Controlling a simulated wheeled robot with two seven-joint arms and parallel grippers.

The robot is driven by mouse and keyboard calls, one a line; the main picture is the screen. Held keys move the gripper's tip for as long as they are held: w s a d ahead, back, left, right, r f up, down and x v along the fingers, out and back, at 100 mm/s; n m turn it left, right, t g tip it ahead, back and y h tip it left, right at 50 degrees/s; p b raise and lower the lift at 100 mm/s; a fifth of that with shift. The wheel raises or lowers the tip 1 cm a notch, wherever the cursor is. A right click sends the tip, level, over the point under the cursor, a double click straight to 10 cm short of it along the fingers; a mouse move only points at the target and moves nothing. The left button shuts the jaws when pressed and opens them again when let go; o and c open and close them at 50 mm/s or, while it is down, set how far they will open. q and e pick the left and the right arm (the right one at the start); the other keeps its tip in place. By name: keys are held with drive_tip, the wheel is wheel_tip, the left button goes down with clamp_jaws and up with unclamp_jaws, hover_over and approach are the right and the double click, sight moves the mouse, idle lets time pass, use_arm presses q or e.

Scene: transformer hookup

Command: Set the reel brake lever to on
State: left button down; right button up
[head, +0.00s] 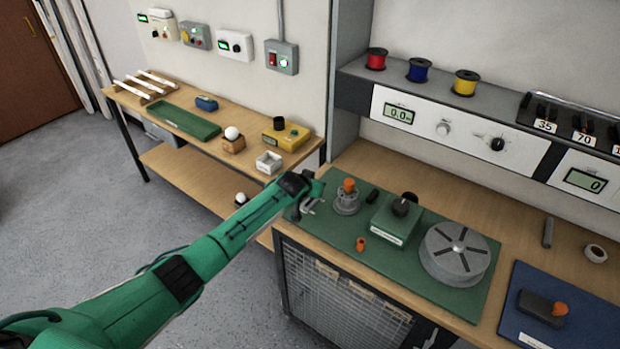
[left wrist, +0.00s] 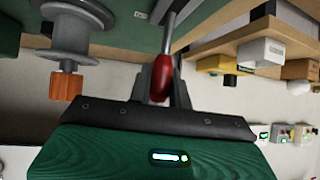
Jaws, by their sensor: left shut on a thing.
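The lever with a red grip (left wrist: 162,76) and a metal rod shows in the left wrist view. I take it for the reel brake lever; the setting it stands at cannot be read. My left gripper (head: 309,206) is at the left end of the green mat (head: 330,232), its grey fingers on either side of the red grip and shut on it. In the head view the lever cannot be made out behind the gripper. My right gripper is in neither view.
A grey post with an orange top (head: 346,199) stands just right of my left gripper. Beyond are a green box with a black knob (head: 395,222), a small orange piece (head: 360,244) and a large grey disc (head: 437,262). A side table (head: 205,168) stands left.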

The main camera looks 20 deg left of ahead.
use_arm(q)
drive_tip(key=shift+w+d+g, duration=0.25)
drive_tip(key=shift+w+g, duration=0.35)
drive_tip(key=shift+g, duration=0.2)
drive_tip(key=shift+w+d+f+g+y+b, duration=0.15)
drive_tip(key=shift+w+f+g+y+b, duration=0.35)
drive_tip(key=shift+g, duration=0.5)
drive_tip(key=shift+r, duration=0.1)
drive_tip(key=c, duration=1.3)
unclamp_jaws()
drive_tip(key=shift+w, duration=0.1)
drive_tip(key=b+v, duration=0.1)
drive_tip(key=v, duration=1.2)
drive_tip(key=shift+r, duration=0.3)
